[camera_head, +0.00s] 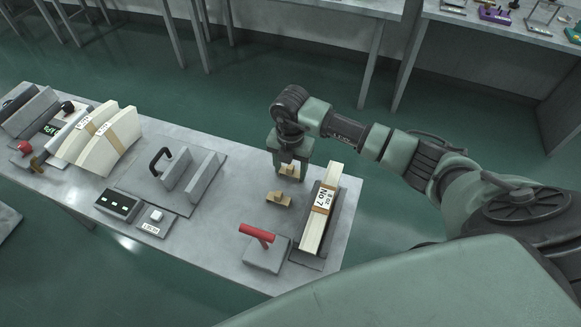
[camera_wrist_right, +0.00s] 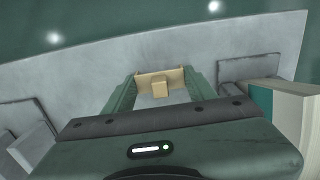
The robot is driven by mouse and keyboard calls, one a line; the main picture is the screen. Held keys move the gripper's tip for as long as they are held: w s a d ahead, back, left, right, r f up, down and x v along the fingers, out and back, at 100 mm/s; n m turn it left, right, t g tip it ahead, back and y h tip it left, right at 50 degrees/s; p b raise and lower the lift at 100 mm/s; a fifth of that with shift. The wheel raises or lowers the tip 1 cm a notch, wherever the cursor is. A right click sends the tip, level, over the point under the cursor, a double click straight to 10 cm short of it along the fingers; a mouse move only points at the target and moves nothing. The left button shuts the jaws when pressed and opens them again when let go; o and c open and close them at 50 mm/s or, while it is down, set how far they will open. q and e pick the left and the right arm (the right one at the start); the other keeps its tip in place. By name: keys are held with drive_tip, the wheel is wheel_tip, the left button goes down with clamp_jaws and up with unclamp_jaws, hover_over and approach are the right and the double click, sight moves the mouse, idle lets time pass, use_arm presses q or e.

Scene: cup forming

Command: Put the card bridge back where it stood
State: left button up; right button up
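A small tan stepped block (camera_head: 290,171), which I take to be the card bridge, is at the right end of the grey table, below my right gripper (camera_head: 290,166). In the right wrist view the tan block (camera_wrist_right: 160,83) spans the space between my two fingertips (camera_wrist_right: 160,76), and its ends appear to meet both fingers. I cannot tell whether it is clear of the tabletop. A second, similar tan block (camera_head: 278,199) stands on the table just nearer and is not between the fingers. My left gripper is not in view.
Right of the gripper, a banded bundle of pale strips (camera_head: 312,226) lies on a dark tray. A grey block with a red handle (camera_head: 262,249) stands in front. A grey plate with upright walls (camera_head: 215,192) is to the left. The table's far edge is close behind.

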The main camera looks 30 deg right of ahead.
sight(291, 166)
drive_tip(key=o, duration=0.4)
drive_tip(key=shift+c, duration=0.2)
drive_tip(key=shift+r, duration=0.2)
wheel_tip(291, 166, up, 12)
drive_tip(key=b, duration=0.2)
idle(0.3)
